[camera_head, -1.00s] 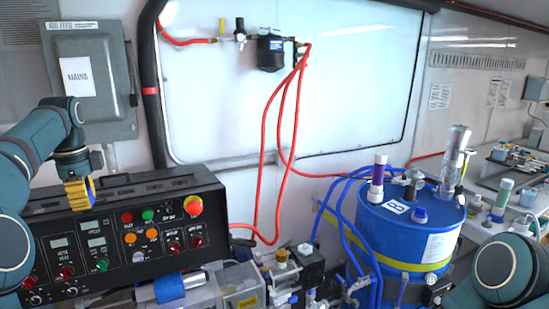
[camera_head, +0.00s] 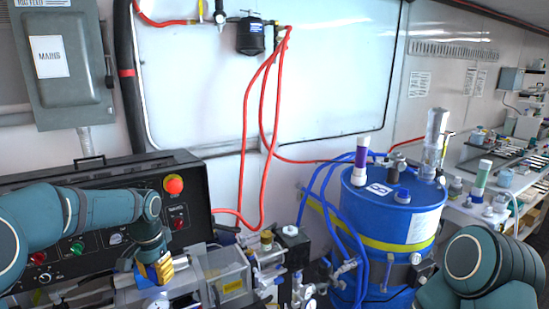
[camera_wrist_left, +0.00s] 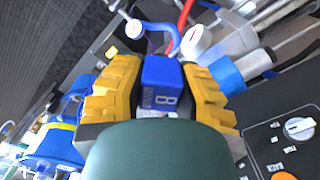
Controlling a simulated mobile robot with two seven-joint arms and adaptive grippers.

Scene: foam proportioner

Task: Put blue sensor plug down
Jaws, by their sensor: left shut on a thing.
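My left gripper (camera_head: 153,270), with yellow fingers, is above the machinery in front of the black control panel. In the left wrist view the same gripper (camera_wrist_left: 155,95) is shut on the blue sensor plug (camera_wrist_left: 163,80), a blue block marked with a white B. The plug sits between both yellow fingers, and a dark green part of my gripper hides what is nearest the camera. In the head view I cannot make out the plug clearly. My right arm shows at the lower right, but its gripper is out of view.
The black control panel (camera_head: 190,190) with knobs and a red button stands behind my left arm. A blue drum (camera_head: 400,225) with blue hoses and a yellow band stands to the right. Red hoses (camera_head: 247,140) hang in the middle. A clear box (camera_head: 230,285) sits right of my gripper.

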